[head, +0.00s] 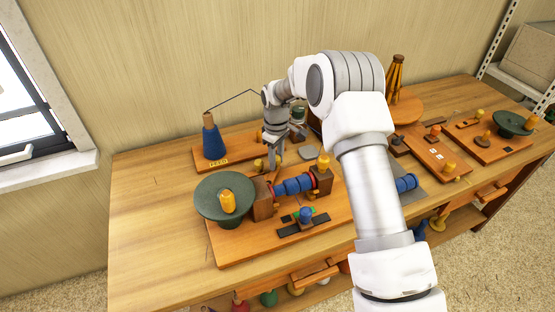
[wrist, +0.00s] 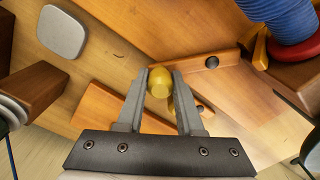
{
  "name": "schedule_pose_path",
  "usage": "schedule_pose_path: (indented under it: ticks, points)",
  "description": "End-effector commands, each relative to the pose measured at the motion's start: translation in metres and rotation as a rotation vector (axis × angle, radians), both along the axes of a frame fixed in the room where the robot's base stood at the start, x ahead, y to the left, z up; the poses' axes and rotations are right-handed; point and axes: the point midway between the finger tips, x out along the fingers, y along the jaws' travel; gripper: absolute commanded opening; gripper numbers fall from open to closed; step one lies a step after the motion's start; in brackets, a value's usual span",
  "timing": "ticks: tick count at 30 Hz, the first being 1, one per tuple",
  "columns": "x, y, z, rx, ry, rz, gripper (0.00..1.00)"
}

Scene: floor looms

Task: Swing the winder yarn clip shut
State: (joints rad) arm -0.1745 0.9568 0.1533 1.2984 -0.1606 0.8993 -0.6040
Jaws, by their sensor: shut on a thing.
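The winder in the head view has a dark green round disc (head: 224,197) with a yellow knob and a blue yarn spool (head: 293,186). My gripper (head: 274,163) reaches down just behind the spool. In the wrist view my gripper (wrist: 159,88) is shut on a yellow knob (wrist: 159,83), with a fingertip on each side. A wooden bar (wrist: 228,58) with a dark pivot screw runs right from the knob and looks like the yarn clip's arm. A second wooden bar (wrist: 105,103) lies at an angle to it, partly hidden by the fingers. I cannot tell whether the two touch.
The blue spool (wrist: 275,15) and a dark wooden block (wrist: 295,80) stand close on the right of the wrist view. A grey pad (wrist: 62,32) lies at upper left. A blue yarn cone (head: 213,141) stands behind on the bench.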

Motion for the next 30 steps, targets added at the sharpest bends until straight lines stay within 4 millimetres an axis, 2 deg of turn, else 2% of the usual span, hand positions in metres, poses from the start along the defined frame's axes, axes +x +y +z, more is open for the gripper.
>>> schedule_pose_path:
  ticks: [10,11,15,25,30]
  points:
    - [0.001,0.001,0.001,0.001,-0.004,0.006,0.0]
    - [0.001,0.001,0.001,0.001,-0.004,0.006,0.41]
    - [0.001,0.001,0.001,0.001,-0.003,0.005,0.66]
    - [0.001,0.001,0.003,0.001,-0.002,0.003,0.66]
    - [0.001,0.001,0.024,0.002,-0.005,0.003,0.66]
